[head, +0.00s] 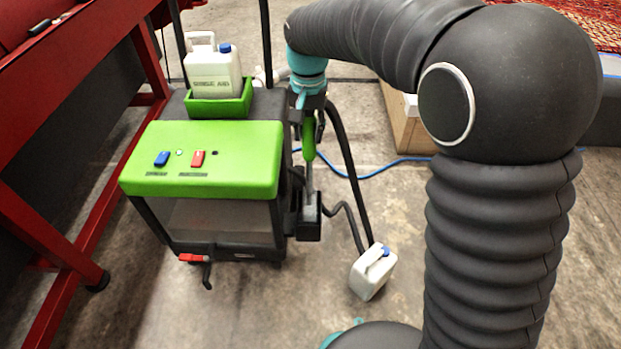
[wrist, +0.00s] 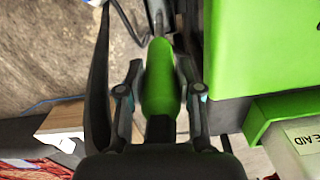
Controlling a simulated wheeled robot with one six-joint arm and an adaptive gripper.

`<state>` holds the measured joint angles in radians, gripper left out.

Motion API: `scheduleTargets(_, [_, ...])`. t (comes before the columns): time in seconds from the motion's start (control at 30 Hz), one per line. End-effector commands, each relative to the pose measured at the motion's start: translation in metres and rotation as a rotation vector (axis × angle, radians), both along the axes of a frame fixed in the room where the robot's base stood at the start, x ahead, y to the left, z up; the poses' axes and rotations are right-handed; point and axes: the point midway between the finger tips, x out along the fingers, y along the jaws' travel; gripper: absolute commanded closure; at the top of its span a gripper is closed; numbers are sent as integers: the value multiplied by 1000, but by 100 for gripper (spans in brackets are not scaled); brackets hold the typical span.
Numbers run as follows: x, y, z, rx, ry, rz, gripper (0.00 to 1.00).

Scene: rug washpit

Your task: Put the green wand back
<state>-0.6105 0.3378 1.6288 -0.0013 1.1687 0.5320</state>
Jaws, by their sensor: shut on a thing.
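The green wand (head: 309,140) hangs roughly upright beside the right side of the green-topped machine (head: 205,165). My gripper (head: 308,112) is shut on its green grip, which also shows between the two fingers in the wrist view (wrist: 159,80). The wand's thin grey lower part runs down to a black holder (head: 308,228) on the machine's side. In the head view its lower end overlaps the holder's mouth; I cannot tell how deep it sits.
A white jug (head: 213,72) stands in a green tray (head: 218,106) on the machine. Another white jug (head: 372,273) stands on the floor, right of the holder. A black hose (head: 348,165) loops beside the wand. A red frame (head: 60,240) stands left, a wooden block (head: 405,125) behind right.

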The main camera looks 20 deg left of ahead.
Motion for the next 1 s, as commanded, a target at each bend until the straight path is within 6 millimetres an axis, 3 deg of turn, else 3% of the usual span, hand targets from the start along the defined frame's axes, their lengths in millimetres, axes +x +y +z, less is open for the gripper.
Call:
scheduleTargets(0.1, [0, 0, -22, -1, 2, 0, 100])
scheduleTargets(0.37, [0, 0, -41, 0, 0, 0, 100])
scheduleTargets(0.6, [0, 0, -70, 0, 0, 0, 100])
scheduleTargets(0.83, [0, 0, -74, 1, -1, 0, 100])
scheduleTargets(0.87, [0, 0, -75, 0, 0, 0, 63])
scheduleTargets(0.93, [0, 0, -75, 0, 0, 0, 45])
scheduleTargets(1.0, [0, 0, -75, 0, 0, 0, 40])
